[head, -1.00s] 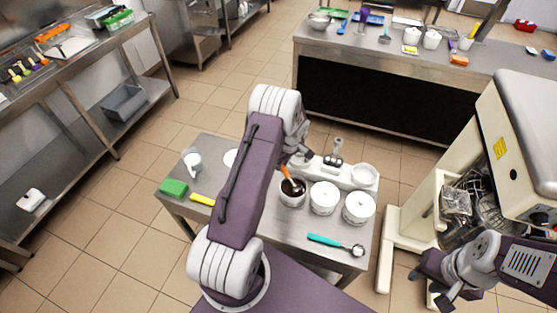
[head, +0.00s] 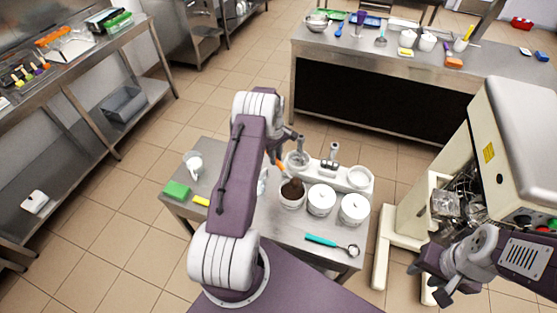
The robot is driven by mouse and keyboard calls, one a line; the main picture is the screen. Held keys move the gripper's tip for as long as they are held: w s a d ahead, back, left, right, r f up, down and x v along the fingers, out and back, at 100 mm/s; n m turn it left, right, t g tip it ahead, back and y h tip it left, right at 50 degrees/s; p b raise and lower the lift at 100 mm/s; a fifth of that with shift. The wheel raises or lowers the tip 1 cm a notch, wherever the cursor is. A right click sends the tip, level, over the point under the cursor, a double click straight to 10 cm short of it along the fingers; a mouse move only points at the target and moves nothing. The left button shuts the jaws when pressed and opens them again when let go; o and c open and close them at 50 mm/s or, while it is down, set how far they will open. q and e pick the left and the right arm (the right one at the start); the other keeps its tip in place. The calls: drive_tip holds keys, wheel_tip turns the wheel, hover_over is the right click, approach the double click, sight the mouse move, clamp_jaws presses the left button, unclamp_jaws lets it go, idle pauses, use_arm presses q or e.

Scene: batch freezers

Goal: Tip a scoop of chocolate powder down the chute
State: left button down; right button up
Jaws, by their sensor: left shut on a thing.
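My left gripper (head: 281,152) is shut on the orange handle (head: 281,167) of a scoop above an open white tub (head: 291,203) on the steel cart. Dark brown powder (head: 292,187) shows at the tub's mouth, below the handle. I cannot tell the scoop's bowl apart from this powder, or whether it is lifted clear. My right gripper (head: 431,285) hangs at the lower right, apart from the cart, with its fingers apart and nothing between them. The cream freezer machine (head: 510,140) stands at the right. I cannot clearly make out its chute.
A steel counter (head: 370,55) stands behind, shelves (head: 75,130) at left. Tiled floor lies between.

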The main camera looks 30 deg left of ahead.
use_arm(q)
drive_tip(key=shift+w+a+f+h+b, duration=0.2)
drive_tip(key=shift+a+f+h+b, duration=0.2)
drive_tip(key=shift+a+h+b, duration=0.45)
drive_tip(key=shift+d+r+g+b, duration=0.15)
drive_tip(key=shift+d+g+b, duration=0.15)
drive_tip(key=shift+b, duration=0.15)
drive_tip(key=shift+a+r, duration=0.1)
drive_tip(key=shift+r, duration=0.05)
